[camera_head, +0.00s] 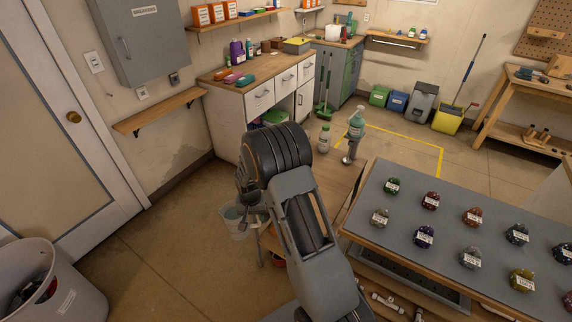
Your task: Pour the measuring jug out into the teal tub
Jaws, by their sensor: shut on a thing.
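My gripper (246,208) is at the end of the dark ribbed arm, left of the picture's middle, and is mostly hidden by the arm. It is shut on a pale, see-through vessel (235,222), which looks like the measuring jug. The jug hangs over the brown floor at the left of the arm, close to upright. Its contents are too small to make out clearly. I cannot make out a teal tub; the arm covers part of the low wooden surface behind it.
A large grey bin (80,295) stands at lower left. The floor between bin and arm is clear.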

